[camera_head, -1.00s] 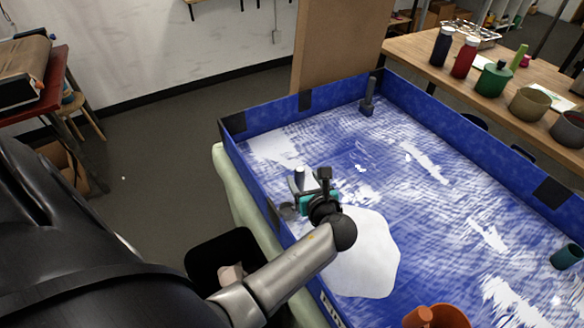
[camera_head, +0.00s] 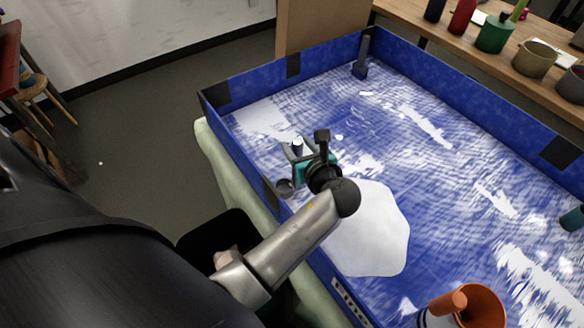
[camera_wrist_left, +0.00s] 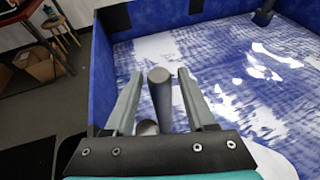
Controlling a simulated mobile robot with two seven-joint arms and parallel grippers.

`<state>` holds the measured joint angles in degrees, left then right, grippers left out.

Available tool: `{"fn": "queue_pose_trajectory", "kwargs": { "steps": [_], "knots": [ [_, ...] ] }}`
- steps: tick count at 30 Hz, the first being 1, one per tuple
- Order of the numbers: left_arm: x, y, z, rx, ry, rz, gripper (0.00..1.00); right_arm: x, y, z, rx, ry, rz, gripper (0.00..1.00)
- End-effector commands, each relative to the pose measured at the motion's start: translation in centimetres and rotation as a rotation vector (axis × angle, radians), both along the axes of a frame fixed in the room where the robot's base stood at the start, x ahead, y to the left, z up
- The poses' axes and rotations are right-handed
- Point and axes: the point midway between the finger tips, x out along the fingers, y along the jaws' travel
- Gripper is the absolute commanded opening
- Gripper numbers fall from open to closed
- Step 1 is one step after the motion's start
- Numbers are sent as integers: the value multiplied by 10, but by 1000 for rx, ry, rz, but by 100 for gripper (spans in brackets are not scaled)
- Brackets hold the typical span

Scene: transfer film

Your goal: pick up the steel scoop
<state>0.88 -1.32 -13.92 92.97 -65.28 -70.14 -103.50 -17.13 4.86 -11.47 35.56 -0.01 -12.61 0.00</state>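The steel scoop shows in the left wrist view as a grey cylindrical handle (camera_wrist_left: 160,92) rising between my fingers, with a rounded grey part (camera_wrist_left: 147,127) low beside it. In the head view, a grey round part (camera_head: 285,187) of it shows just left of my gripper, at the tray's left side. My left gripper (camera_head: 297,148) is open, with its fingers on either side of the handle (camera_wrist_left: 158,88). Gaps show between each finger and the handle. The scoop's lower part is partly hidden by my gripper. My right gripper is not in view.
The blue-walled tray (camera_head: 245,86) holds a white patch (camera_head: 370,235) near my arm. A dark upright post (camera_head: 361,62) stands at its far corner. An orange cup-like thing (camera_head: 482,303) is at the near right. Several pots stand on a wooden bench (camera_head: 415,12) behind.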

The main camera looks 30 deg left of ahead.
Motion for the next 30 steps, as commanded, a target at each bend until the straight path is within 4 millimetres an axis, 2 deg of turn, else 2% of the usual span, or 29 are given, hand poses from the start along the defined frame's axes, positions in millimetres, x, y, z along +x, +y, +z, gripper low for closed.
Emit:
{"fn": "queue_pose_trajectory", "kwargs": {
  "steps": [2, 14, 30],
  "knots": [
    [0, 0, 0, 0, 0, 0, 45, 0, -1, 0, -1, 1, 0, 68],
    [0, 0, 0, 0, 0, 0, 0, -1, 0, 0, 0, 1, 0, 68],
    [0, 1, 0, 1, 1, 1, 0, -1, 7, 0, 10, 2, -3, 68]
  ]
}}
